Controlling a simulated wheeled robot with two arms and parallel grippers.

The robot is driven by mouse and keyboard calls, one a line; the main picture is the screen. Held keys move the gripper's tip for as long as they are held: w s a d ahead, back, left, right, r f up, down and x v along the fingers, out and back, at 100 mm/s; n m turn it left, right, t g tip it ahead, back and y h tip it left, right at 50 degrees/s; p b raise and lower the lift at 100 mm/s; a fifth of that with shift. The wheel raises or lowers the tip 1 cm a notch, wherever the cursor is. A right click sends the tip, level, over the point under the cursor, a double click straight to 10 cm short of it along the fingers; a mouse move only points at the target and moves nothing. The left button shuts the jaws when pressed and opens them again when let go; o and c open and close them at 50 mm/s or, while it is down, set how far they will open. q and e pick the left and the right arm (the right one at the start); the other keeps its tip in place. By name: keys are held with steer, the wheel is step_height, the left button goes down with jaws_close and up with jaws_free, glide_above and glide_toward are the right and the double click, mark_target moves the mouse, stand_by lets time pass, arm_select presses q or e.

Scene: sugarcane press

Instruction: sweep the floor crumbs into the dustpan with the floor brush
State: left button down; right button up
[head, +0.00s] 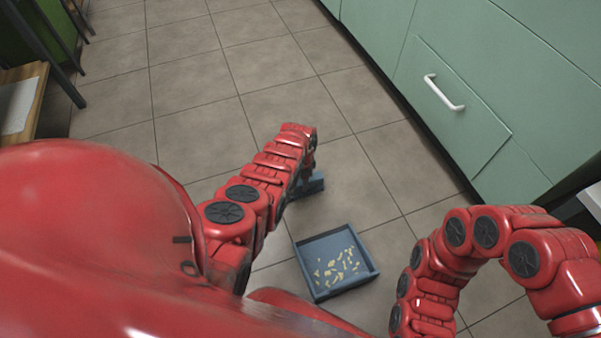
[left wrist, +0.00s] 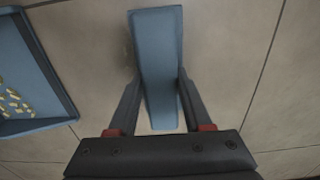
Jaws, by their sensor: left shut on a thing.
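The blue-grey dustpan (head: 306,268) lies flat on the tiles in front of me, and several yellow crumbs (head: 340,268) are inside it. In the left wrist view the dustpan (left wrist: 45,125) is cut off at the left edge, with some crumbs (left wrist: 12,103) in it. My left gripper (left wrist: 158,85) is shut on the blue floor brush (left wrist: 155,45), which is between its two fingers. In the head view the brush (head: 314,186) shows just beyond the dustpan, partly hidden by my left arm. My right arm shows at the right, but its gripper is out of view.
Green cabinets (head: 450,100) with a white drawer handle (head: 444,92) line the right side. A wooden table (head: 28,105) and dark metal legs stand at the far left. The tiled floor (head: 190,80) between them is clear, and I see no crumbs outside the dustpan.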

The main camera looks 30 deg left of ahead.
arm_select(q)
steer(key=shift+s+d+r+p, duration=0.1)
steer(key=shift+s+d+p, duration=0.25)
steer(key=shift+s+d, duration=0.15)
steer(key=shift+s+d+f, duration=0.2)
steer(key=shift+d, duration=0.05)
steer(key=p, duration=0.1)
steer(key=s+d+p, duration=0.1)
steer(key=shift+s+d+r+p, duration=0.2)
steer(key=shift+s+d+p, duration=0.05)
steer(key=shift+p, duration=0.1)
steer(key=shift+s+d+p, duration=0.25)
steer(key=shift+d+p, duration=0.05)
steer(key=shift+p, duration=0.05)
steer(key=shift+s+d+f, duration=0.15)
steer(key=shift+d, duration=0.1)
steer(key=s+d+p, duration=0.2)
steer(key=p, duration=0.1)
steer(key=shift+r, duration=0.2)
steer(key=shift+s+d+f, duration=0.1)
steer(key=shift+d, duration=0.15)
steer(key=shift+s+d+p, duration=0.7)
steer(key=shift+d+p, duration=0.1)
steer(key=shift+p, duration=0.15)
steer(key=shift+s+d, duration=0.25)
steer(key=shift+s, duration=0.05)
steer(key=shift+s+d+f, duration=0.1)
steer(key=shift+d, duration=0.05)
arm_select(e)
step_height(320, 180, up, 10)
